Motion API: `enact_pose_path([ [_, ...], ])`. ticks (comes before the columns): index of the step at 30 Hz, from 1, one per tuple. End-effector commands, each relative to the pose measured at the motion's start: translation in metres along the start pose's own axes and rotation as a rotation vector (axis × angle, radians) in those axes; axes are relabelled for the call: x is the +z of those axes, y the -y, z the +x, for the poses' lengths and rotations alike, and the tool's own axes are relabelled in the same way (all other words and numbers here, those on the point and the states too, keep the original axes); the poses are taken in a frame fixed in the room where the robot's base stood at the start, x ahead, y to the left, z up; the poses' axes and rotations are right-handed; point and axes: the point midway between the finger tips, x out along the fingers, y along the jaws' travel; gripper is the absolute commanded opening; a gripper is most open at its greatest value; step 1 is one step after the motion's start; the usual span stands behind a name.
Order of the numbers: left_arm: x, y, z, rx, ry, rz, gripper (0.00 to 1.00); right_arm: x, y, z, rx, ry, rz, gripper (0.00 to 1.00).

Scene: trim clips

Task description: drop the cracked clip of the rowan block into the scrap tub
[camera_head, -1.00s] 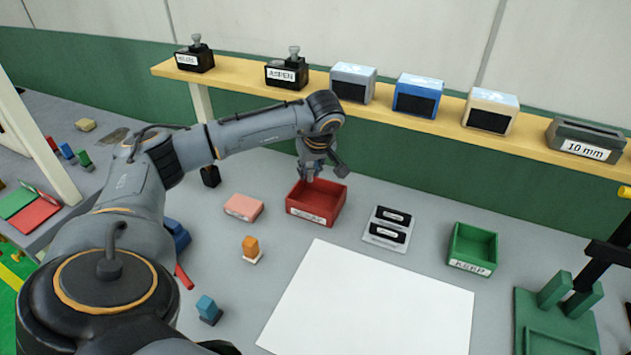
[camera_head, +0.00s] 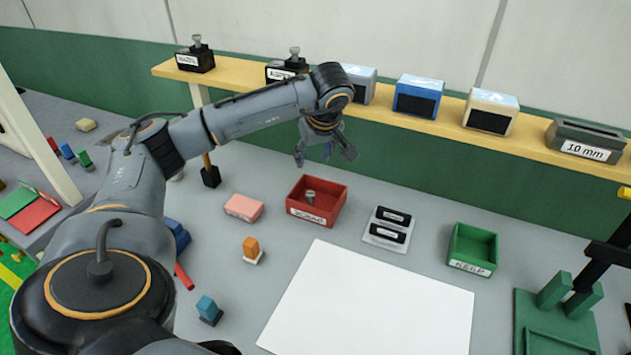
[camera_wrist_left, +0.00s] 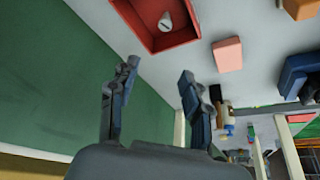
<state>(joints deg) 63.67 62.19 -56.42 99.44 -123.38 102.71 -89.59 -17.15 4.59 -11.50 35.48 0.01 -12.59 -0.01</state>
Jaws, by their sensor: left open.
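The red scrap tub (camera_head: 332,216) stands on the grey bench, its label facing front. A small grey clip (camera_head: 310,196) stands inside it; the left wrist view shows a pale round piece (camera_wrist_left: 165,21) in the red tub (camera_wrist_left: 192,36). My left gripper (camera_head: 327,160) is open and empty, above and behind the tub; in the left wrist view its fingers (camera_wrist_left: 157,85) are spread with nothing between them. On the shelf, two black blocks carry labels: one at the far left (camera_head: 195,60), and one (camera_head: 280,72) partly hidden by my arm. My right gripper is not in view.
A green keep tub (camera_head: 490,250) stands to the right, past a tray with two black pieces (camera_head: 388,228). A pink block (camera_head: 243,207) lies left of the scrap tub. A white sheet (camera_head: 370,305) covers the front middle. The shelf (camera_head: 450,120) runs behind.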

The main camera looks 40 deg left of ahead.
Motion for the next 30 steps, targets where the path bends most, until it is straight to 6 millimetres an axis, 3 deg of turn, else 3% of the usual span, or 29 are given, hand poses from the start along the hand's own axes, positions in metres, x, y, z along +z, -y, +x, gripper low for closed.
enact_pose_path([
  [3, -0.001, -0.001, -0.025, 0.005, -0.002, 0.0, 0.48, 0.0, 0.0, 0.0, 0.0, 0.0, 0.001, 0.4],
  [10, 0.0, -0.001, -0.051, 0.002, 0.0, 0.0, 0.48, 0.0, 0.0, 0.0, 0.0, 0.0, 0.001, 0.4],
  [30, 0.0, 0.0, -0.054, 0.0, 0.001, 0.0, 0.48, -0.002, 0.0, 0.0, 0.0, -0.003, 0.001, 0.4],
])
